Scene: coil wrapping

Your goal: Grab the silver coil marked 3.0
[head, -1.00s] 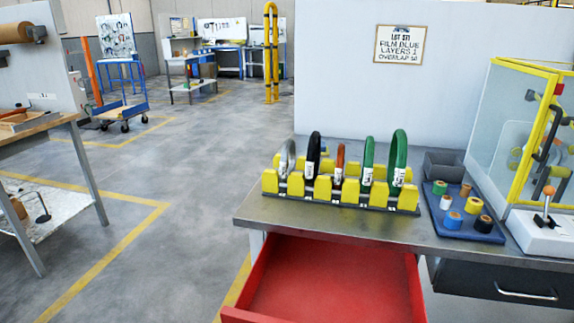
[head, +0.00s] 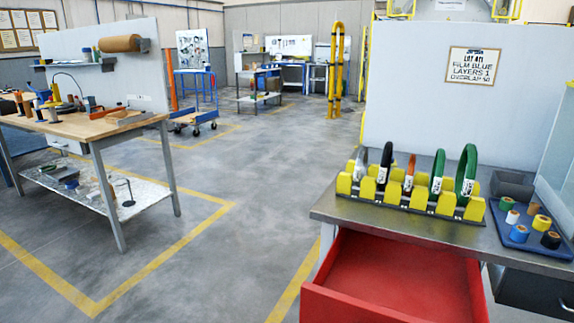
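A silver coil (head: 361,163) stands upright at the left end of a yellow rack (head: 420,198) on the metal bench. A white label hangs on it, but its marking is too small to read. To its right in the same rack stand a black coil (head: 384,164), a thin orange coil (head: 409,172), a green coil (head: 438,172) and a larger green coil (head: 468,171), each with a white label. Neither of my grippers is in view.
An open red drawer (head: 395,282) juts out below the bench's front. A blue tray (head: 497,222) of tape rolls and a grey bin (head: 513,185) sit right of the rack. A wooden workbench (head: 88,126) stands at left. Open floor (head: 235,235) lies between.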

